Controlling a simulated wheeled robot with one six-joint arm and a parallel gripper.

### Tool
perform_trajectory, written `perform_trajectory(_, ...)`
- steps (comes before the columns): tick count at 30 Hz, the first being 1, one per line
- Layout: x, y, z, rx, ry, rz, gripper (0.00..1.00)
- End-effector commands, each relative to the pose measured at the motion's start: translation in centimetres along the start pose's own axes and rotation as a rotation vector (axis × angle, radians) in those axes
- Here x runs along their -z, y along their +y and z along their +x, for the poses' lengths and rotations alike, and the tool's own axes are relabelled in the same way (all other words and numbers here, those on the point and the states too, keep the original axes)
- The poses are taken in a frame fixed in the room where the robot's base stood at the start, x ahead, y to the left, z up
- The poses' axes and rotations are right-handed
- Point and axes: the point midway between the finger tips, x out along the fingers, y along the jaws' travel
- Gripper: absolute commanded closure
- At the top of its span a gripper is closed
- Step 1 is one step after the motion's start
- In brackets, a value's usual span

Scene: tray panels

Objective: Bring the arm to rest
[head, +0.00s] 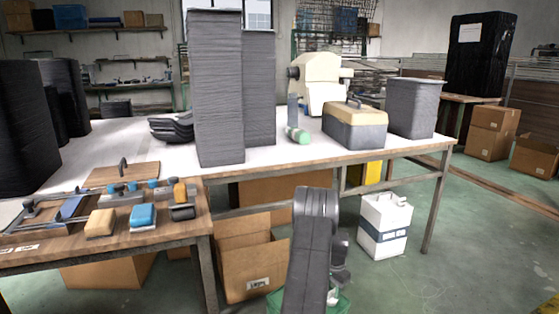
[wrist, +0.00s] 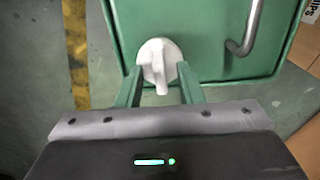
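My arm (head: 315,240) reaches down in front of the long table in the head view. Its gripper end is low, partly hidden behind the arm links. In the wrist view my gripper (wrist: 160,72) has two green fingers standing apart. A white rounded piece with a ridge (wrist: 158,58) shows between and just beyond the fingertips, in front of a green container (wrist: 215,25). I cannot tell whether the fingertips touch it. A small white bit (head: 333,297) also shows by the green container (head: 344,303) in the head view.
A long table (head: 300,160) bears tall stacks of grey trays (head: 216,90). A wooden bench (head: 60,255) with tools is at left. An open cardboard box (head: 245,260) and a white canister (head: 385,225) stand near my arm.

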Motion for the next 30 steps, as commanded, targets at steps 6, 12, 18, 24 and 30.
perform_trajectory(6,0.0,0.0,0.0,0.001,0.001,-0.019,0.66)
perform_trajectory(12,0.0,0.0,-0.1,0.001,0.001,-0.018,0.66)
perform_trajectory(18,0.1,-0.1,-1.6,0.002,0.002,0.001,0.66)
perform_trajectory(24,0.1,-0.1,-5.4,0.003,0.003,0.001,0.66)
perform_trajectory(30,0.1,-0.1,-9.3,0.003,0.003,0.001,0.66)
